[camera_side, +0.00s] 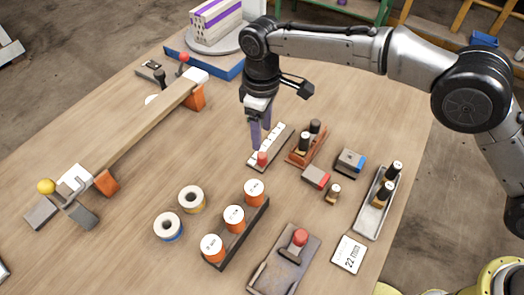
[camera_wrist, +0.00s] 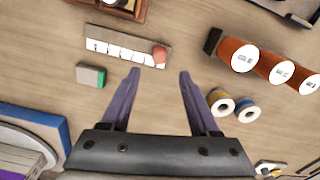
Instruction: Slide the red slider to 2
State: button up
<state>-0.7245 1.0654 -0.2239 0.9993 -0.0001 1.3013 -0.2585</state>
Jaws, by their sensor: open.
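The slider is a narrow grey plate with a white numbered strip (camera_side: 279,136). It lies flat on the table, and it also shows in the wrist view (camera_wrist: 113,50). Its red slider knob (camera_side: 262,158) is at the near end in the side view. In the wrist view the knob (camera_wrist: 159,54) is at the right end of the strip; the numerals are too small to read surely. My gripper (camera_side: 260,140) points down over the slider beside the knob. In the wrist view its purple fingers (camera_wrist: 158,73) are apart and empty, with the knob just beyond the gap between the tips.
A wooden holder with dark-capped bottles (camera_side: 306,144) stands close right of the slider. A rack of orange spools (camera_side: 235,232) is nearer the camera. A green-and-grey block (camera_wrist: 90,76) lies near the slider. Table left of the slider is mostly clear.

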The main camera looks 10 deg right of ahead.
aim_at(262, 154)
notch_tip(262, 154, down, 9)
jog(key=shift+r, duration=0.2)
jog(key=shift+c, duration=0.4)
grip_shut()
dwell(1.1)
